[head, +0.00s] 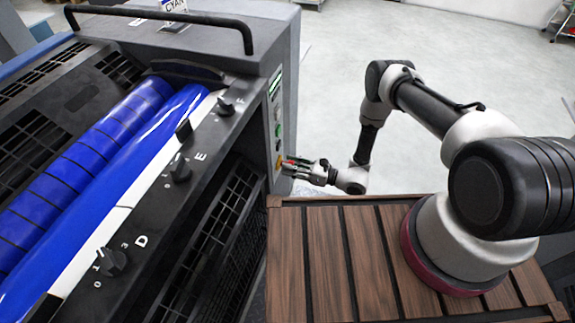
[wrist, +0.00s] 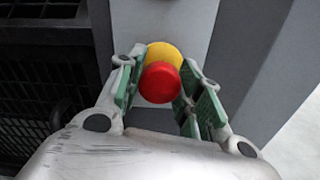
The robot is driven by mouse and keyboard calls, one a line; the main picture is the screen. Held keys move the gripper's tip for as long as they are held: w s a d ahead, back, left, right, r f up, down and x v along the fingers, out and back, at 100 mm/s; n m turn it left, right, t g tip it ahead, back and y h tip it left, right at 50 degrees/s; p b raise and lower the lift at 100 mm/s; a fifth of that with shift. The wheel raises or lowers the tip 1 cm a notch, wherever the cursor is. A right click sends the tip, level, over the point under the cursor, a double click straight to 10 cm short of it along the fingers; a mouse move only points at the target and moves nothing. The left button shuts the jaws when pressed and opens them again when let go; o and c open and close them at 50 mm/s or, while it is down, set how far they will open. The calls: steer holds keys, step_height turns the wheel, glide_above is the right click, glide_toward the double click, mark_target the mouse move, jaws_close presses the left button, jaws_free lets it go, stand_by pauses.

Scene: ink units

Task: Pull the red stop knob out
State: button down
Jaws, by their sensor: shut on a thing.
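The red stop knob (wrist: 160,83) is round and sits in front of a yellow disc (wrist: 163,53) on the grey panel in the wrist view. My gripper (wrist: 165,70) has its green-padded fingers on either side of the knob and is shut on it. In the head view my gripper (head: 293,165) reaches leftward to the end face of the machine. The knob is mostly hidden there by the fingers; only a small bit of red shows. I cannot tell how far the knob stands out from the panel.
The grey control panel (head: 277,112) has more buttons above the knob. The ink unit's blue roller (head: 90,165) and black dials (head: 180,168) lie to the left. A slatted wooden top (head: 335,260) is below my arm.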

steer(key=c, duration=0.9)
jaws_free()
steer(key=shift+d, duration=0.1)
steer(key=shift+c, duration=0.2)
steer(key=shift+d, duration=0.1)
steer(key=v, duration=1.2)
